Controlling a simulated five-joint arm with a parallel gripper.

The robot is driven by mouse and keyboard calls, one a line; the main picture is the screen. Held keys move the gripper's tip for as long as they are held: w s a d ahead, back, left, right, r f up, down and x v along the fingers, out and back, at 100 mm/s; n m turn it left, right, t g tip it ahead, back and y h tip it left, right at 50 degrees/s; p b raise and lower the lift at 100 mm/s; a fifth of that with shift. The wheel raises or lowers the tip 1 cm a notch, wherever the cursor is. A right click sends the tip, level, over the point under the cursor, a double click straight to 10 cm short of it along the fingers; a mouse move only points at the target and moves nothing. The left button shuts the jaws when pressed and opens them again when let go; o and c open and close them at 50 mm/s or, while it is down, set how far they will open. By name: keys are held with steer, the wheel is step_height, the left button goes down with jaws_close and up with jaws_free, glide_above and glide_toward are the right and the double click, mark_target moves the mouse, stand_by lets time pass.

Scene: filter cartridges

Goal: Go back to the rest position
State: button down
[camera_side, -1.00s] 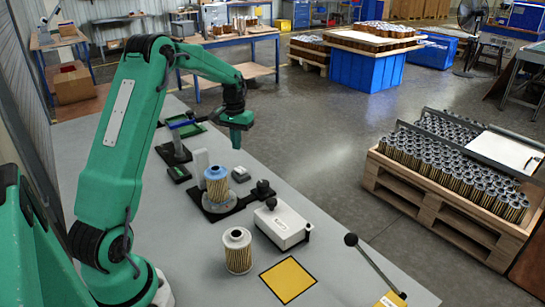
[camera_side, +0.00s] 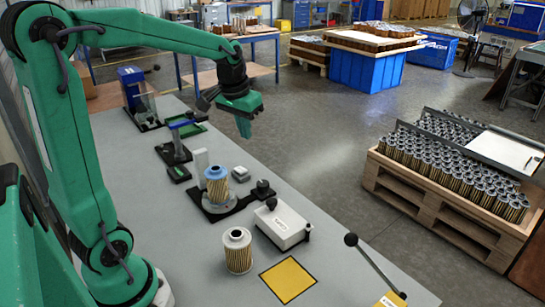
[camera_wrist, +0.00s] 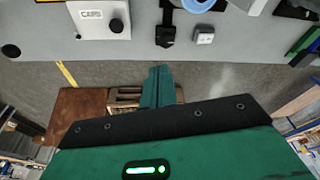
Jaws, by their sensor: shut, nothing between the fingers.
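My green arm reaches over the bench in the side view. My gripper (camera_side: 243,127) is shut and empty, hanging in the air above the bench's far right edge, clear of everything on it. In the wrist view my gripper (camera_wrist: 158,75) shows its fingers together with nothing between them. A filter cartridge with a blue top (camera_side: 216,186) stands upright on a black fixture (camera_side: 222,211), in front of and below the gripper. Another filter cartridge (camera_side: 238,250) with a pale metal top stands upright on the bench nearer the camera.
A white box (camera_side: 283,225) with a black knob, a yellow square (camera_side: 288,279) and a lever (camera_side: 372,264) are on the near bench. Small devices, including a blue one (camera_side: 131,87), line the far bench. A pallet of cartridges (camera_side: 450,165) stands on the floor at right.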

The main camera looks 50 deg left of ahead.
steer(key=s+d+m+t, duration=0.3)
steer(key=s+d, duration=0.9)
steer(key=s, duration=0.3)
steer(key=shift+s+r+h, duration=0.2)
steer(key=shift+r+h, duration=0.2)
